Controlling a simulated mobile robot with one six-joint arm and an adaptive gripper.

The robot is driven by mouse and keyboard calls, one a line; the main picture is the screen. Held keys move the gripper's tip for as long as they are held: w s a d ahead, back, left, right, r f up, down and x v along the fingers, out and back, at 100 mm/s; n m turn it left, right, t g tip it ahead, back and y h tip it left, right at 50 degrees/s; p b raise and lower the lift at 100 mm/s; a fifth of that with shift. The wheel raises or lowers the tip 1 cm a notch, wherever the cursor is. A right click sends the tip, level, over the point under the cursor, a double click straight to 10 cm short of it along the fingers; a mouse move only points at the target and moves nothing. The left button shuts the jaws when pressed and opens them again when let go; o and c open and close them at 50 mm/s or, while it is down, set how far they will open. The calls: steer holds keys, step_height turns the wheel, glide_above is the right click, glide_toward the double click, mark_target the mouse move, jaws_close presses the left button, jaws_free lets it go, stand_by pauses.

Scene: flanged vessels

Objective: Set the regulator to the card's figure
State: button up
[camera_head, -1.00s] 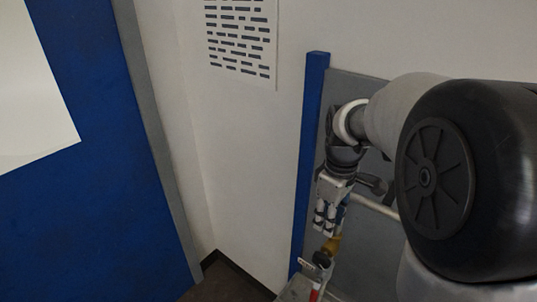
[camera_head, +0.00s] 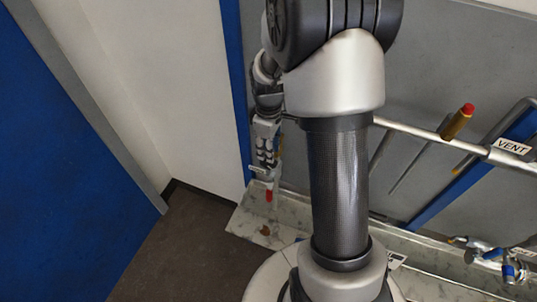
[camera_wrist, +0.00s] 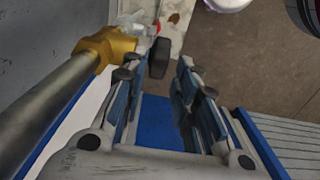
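In the wrist view a brass fitting (camera_wrist: 105,45) sits on a grey pipe (camera_wrist: 45,115) at upper left. A black knob (camera_wrist: 160,57) shows beside it, at the tip of the left finger; it looks like the regulator's knob, but I see no scale. My gripper (camera_wrist: 158,75) is open, its blue-padded fingers apart with the knob nearer the left one; contact cannot be told. In the head view my gripper (camera_head: 265,160) points down at the pipe's left end, partly behind my arm. A small white card (camera_head: 397,260) lies low beside my arm; its figure is unreadable.
A pipe (camera_head: 410,130) runs along the grey panel, with a red-tipped brass handle (camera_head: 460,121) and a VENT label (camera_head: 512,146). Blue-handled fittings (camera_head: 490,255) stand at lower right. A pale ledge (camera_head: 248,222) lies below. The dark floor (camera_head: 190,235) is clear at left.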

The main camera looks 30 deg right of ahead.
steer(key=shift+f, duration=1.7)
steer(key=shift+c, duration=0.6)
jaws_close()
